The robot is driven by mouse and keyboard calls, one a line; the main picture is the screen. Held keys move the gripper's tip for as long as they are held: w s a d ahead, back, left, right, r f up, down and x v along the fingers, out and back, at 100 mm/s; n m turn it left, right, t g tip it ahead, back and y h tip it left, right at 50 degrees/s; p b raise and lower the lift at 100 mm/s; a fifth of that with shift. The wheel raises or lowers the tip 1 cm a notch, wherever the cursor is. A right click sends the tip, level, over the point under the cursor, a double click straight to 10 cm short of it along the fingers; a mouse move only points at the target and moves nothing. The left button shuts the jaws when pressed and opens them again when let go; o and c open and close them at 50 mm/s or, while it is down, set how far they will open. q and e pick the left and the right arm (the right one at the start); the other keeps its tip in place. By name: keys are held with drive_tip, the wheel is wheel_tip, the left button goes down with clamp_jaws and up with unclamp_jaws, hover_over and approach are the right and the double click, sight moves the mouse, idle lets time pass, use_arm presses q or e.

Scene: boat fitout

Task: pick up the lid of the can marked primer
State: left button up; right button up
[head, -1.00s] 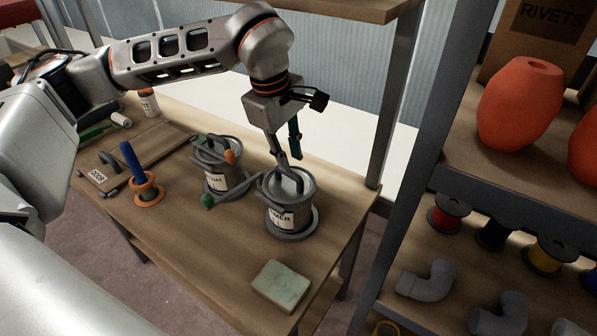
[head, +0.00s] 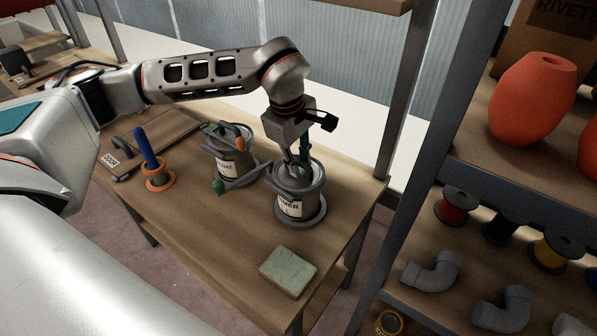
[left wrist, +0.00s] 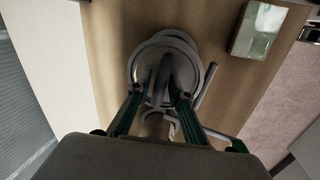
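The primer can (head: 291,208) is a grey metal can with a partly visible label ending in "MER". It stands upright on a round base on the bench. Its grey lid (left wrist: 139,66) is on top, with a raised loop handle (left wrist: 178,62) in the left wrist view. My left gripper (left wrist: 162,84) points down at the lid, with its dark green-padded fingers on either side of the handle. The fingers look apart, and contact with the handle is not clear. In the head view my left gripper (head: 297,160) partly hides the lid. My right gripper is not in view.
A second can (head: 230,164) with tools on it stands left of the primer can. A pale green block (head: 287,271) lies in front. A blue-handled tool in an orange ring (head: 158,181) is farther left. A shelf post (head: 420,165) rises at the right. The front bench is mostly clear.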

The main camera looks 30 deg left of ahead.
use_arm(q)
clamp_jaws()
drive_tip(key=shift+r, duration=0.1)
